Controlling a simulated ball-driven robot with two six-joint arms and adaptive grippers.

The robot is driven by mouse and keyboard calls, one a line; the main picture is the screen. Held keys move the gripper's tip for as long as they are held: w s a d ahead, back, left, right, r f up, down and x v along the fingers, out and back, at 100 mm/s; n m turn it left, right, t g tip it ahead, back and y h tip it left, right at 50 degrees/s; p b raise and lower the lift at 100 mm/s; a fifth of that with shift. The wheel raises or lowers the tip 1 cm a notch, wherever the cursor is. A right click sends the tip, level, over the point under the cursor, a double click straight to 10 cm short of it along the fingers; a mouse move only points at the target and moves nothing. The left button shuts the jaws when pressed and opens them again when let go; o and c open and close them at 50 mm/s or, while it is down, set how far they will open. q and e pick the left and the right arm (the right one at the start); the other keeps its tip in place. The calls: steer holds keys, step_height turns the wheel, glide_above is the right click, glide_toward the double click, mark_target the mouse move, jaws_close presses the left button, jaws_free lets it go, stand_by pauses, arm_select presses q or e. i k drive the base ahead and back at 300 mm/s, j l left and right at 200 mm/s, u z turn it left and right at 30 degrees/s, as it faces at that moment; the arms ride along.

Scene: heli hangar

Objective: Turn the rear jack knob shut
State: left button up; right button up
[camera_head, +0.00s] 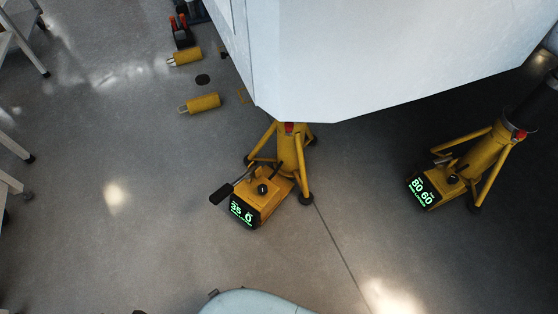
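Two yellow tripod jacks stand on the floor. The middle jack (291,152) is partly under the pale hull, with a yellow control box, a lit green display (242,213), a dark lever (221,195) sticking out to the left and a small black round knob (262,189) on top. The right jack (484,155) has a similar box with a green display (422,191) that seems to read 80 60, and a dark knob (452,179). I cannot tell which is the rear jack, or whether either knob is shut. Neither of my grippers shows.
The large pale hull (390,60) overhangs the top middle and right. Two yellow cylinders (203,103) (186,57) lie on the floor at the upper left, near a dark item with red parts (181,30). Pale stands (22,38) edge the left side. The floor left of the middle jack is clear.

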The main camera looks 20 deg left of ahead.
mark_target(263, 189)
steer(key=u, duration=0.85)
